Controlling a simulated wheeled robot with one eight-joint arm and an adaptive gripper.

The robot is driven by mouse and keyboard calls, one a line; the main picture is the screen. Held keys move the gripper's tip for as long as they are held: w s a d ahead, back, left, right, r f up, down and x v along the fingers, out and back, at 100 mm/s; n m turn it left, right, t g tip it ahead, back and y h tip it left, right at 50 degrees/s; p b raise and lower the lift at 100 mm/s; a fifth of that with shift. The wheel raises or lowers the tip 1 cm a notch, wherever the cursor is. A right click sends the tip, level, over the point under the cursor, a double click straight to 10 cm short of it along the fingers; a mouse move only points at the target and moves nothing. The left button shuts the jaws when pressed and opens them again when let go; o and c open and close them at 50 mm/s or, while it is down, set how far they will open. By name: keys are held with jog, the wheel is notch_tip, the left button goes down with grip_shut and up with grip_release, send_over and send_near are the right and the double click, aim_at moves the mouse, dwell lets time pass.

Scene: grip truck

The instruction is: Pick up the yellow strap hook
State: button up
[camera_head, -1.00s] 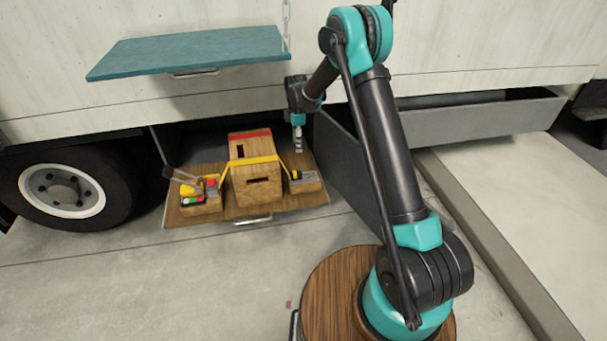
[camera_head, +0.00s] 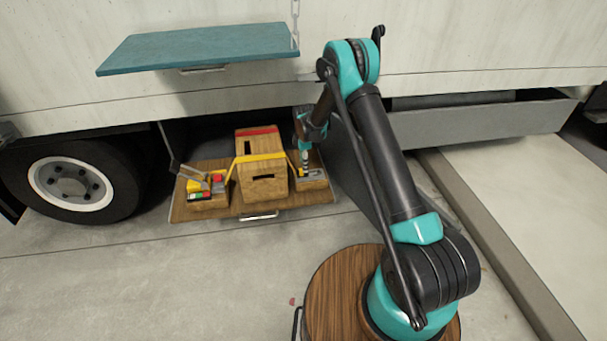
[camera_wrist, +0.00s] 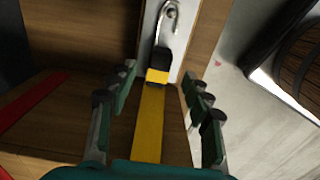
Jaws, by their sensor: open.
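The yellow strap hook shows in the wrist view as a silver metal hook (camera_wrist: 170,22) with a black sleeve, at the end of a flat yellow strap (camera_wrist: 149,120). It lies on a pale metal plate on a wooden block. My gripper (camera_wrist: 164,82) is open, with one finger on each side of the strap just behind the hook. I see no contact between fingers and strap. In the head view the gripper (camera_head: 305,160) is over the right wooden block, where the hook is too small to make out. The strap crosses a wooden box (camera_head: 262,187).
The box and blocks stand on a wooden fold-down shelf (camera_head: 232,208) below the truck's side. A block with red, green and yellow parts (camera_head: 206,188) is at the left. A grey panel (camera_head: 362,150) stands close right of my gripper. A teal flap (camera_head: 195,45) juts out above.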

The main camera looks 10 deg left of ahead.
notch_tip(320, 180, down, 5)
jog(key=shift+r, duration=0.1)
grip_shut()
dwell(0.4)
